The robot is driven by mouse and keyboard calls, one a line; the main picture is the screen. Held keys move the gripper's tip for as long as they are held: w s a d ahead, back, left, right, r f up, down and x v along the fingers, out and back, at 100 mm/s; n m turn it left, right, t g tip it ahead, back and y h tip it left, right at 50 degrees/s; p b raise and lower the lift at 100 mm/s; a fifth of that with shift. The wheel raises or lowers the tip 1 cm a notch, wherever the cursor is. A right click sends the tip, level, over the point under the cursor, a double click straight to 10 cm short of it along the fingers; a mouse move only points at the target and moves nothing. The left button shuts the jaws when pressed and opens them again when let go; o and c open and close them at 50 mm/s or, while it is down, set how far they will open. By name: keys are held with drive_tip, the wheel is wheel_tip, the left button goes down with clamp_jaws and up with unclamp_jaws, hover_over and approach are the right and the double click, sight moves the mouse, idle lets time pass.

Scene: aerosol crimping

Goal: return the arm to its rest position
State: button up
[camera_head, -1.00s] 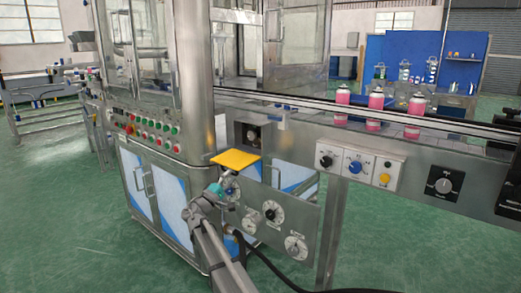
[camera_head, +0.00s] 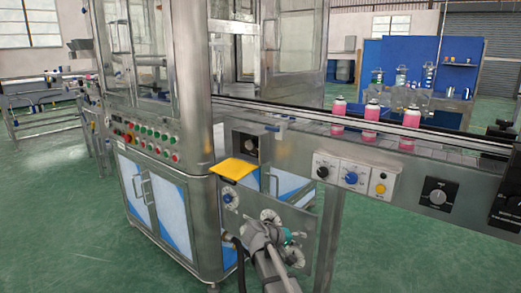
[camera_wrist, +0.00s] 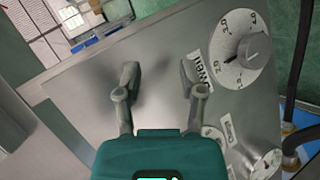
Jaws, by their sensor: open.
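My gripper (camera_wrist: 160,80) is open and empty in the wrist view, its two grey fingers apart in front of a bare metal panel (camera_wrist: 95,95). A white dial (camera_wrist: 238,50) on the panel is right of the fingers, apart from them. In the head view my arm (camera_head: 265,240) rises from the bottom edge, bent low in front of the dial panel (camera_head: 308,222), and hides part of it. A teal part of my wrist shows at its right; the fingers cannot be made out there.
A yellow plate (camera_head: 234,168) juts out above the panel, up and left of my arm. The conveyor (camera_head: 300,112) carries pink cans (camera_head: 371,117). A control box (camera_head: 350,175) with knobs is at right. A black hose hangs beside the panel. Green floor is open at front.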

drive_tip(key=s+d+f+m+g+y+p, duration=0.1)
drive_tip(key=s+d+f+g+y, duration=0.15)
drive_tip(key=s, duration=0.45)
drive_tip(key=s+d+f+m+g+y+p, duration=0.1)
drive_tip(key=s+d+f+g+y, duration=0.15)
drive_tip(key=s, duration=0.35)
drive_tip(key=shift+s+y+p, duration=1)
drive_tip(key=shift+s+y, duration=2)
drive_tip(key=shift+s, duration=1.75)
wheel_tip(320, 180, up, 36)
drive_tip(key=m+p, duration=0.1)
drive_tip(key=p, duration=3.6)
drive_tip(key=shift+a+g, duration=0.25)
drive_tip(key=shift+g, duration=0.05)
